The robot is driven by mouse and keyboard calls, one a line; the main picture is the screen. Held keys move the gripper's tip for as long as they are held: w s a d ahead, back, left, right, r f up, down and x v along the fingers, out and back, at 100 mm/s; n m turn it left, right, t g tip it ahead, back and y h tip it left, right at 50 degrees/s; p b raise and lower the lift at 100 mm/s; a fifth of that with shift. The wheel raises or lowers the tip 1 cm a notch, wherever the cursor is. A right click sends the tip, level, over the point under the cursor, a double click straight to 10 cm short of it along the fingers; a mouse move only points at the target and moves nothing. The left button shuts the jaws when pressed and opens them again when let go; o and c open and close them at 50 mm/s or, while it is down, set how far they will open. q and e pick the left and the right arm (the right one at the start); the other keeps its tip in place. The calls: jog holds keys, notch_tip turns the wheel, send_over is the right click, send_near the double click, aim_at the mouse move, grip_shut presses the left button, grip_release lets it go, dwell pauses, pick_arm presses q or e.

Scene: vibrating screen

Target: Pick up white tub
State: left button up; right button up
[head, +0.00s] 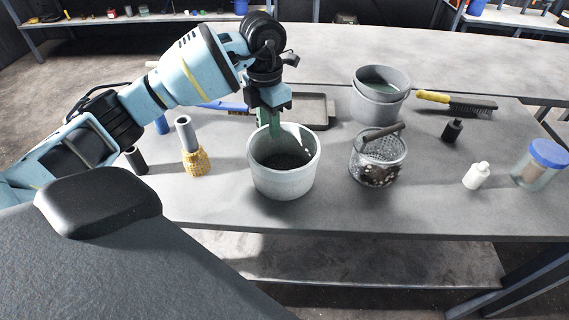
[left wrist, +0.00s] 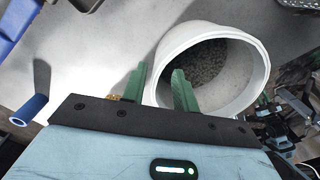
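The white tub (head: 284,182) stands upright near the front edge of the table, with dark grainy material inside. My left gripper (head: 275,128) reaches down at its far rim, with green fingers pointing downward. In the left wrist view the tub (left wrist: 212,28) lies ahead of the left gripper (left wrist: 159,76). The fingers are apart with nothing clamped between them. One finger overlaps the tub's opening and the other shows outside its wall, so the rim lies between them. Contact with the wall cannot be told.
A wire-mesh basket (head: 378,165) stands right of the tub, with grey buckets (head: 380,100) behind it. A white bottle (head: 476,176), a blue-lidded jar (head: 540,165) and a brush (head: 458,103) are at right. A tray (head: 316,112) lies behind.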

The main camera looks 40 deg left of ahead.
aim_at(270, 157)
pick_arm(q)
jog(key=shift+s+f, duration=0.1)
jog(key=shift+f, duration=2.8)
jog(key=shift+c, duration=0.3)
grip_shut()
